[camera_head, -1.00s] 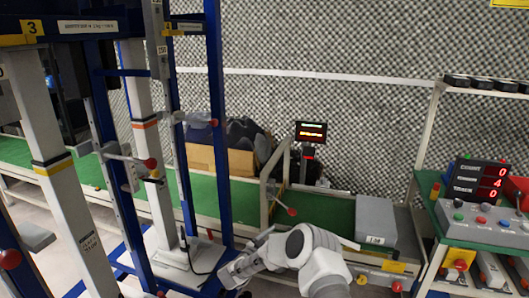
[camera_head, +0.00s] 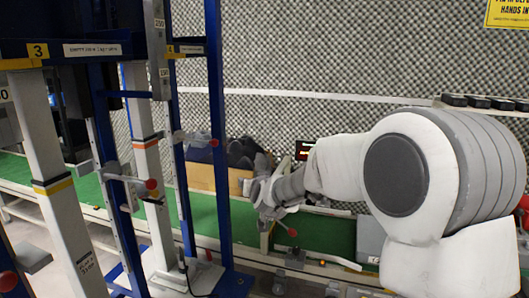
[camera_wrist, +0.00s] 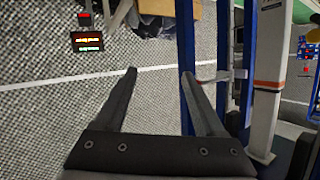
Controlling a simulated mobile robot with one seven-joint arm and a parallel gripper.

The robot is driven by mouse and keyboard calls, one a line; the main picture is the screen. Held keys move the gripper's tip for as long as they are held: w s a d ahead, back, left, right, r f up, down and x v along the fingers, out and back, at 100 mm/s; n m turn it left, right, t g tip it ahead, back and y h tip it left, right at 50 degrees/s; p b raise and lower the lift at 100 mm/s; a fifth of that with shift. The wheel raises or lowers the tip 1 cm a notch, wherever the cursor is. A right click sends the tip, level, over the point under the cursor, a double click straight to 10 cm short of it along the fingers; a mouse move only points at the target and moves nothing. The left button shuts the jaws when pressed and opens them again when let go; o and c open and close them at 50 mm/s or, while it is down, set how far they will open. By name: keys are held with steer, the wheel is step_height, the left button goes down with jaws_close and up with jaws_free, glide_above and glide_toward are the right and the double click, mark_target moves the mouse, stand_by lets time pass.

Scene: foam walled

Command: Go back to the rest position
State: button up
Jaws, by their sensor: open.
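My gripper (camera_head: 262,190) is raised in front of the green conveyor bench in the head view, to the right of the blue frame. In the wrist view my gripper (camera_wrist: 160,75) shows two dark fingers spread apart with nothing between them. My own white arm fills the right of the head view and hides much of what stands behind it. The wrist view is rolled over, with the small display (camera_wrist: 87,41) at upper left.
A blue steel frame (camera_head: 222,150) with white posts stands close at the left. The green bench (camera_head: 335,232) runs behind. A cardboard box (camera_head: 200,176) with dark items sits on it. A foam wall (camera_head: 320,60) closes the back. A grey box (camera_head: 369,238) is partly hidden by my arm.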

steer(key=s+d+r+n+g+h, duration=0.15)
steer(key=s+d, duration=0.25)
steer(key=s, duration=0.5)
steer(key=s+d+r+g+y, duration=0.15)
steer(key=s+d, duration=0.25)
steer(key=s, duration=0.5)
steer(key=s+d+f+m+g+h, duration=0.1)
steer(key=s+d+f+g+h, duration=0.3)
steer(key=s, duration=0.7)
steer(key=s+d+m+g+y, duration=0.1)
steer(key=s+d, duration=0.4)
steer(key=s, duration=0.7)
step_height(320, 180, up, 19)
steer(key=p, duration=1.8)
steer(key=shift+w+p, duration=0.2)
steer(key=shift+p, duration=0.2)
steer(key=shift+r, duration=0.15)
steer(key=shift+c, duration=1.7)
steer(key=shift+d, duration=0.15)
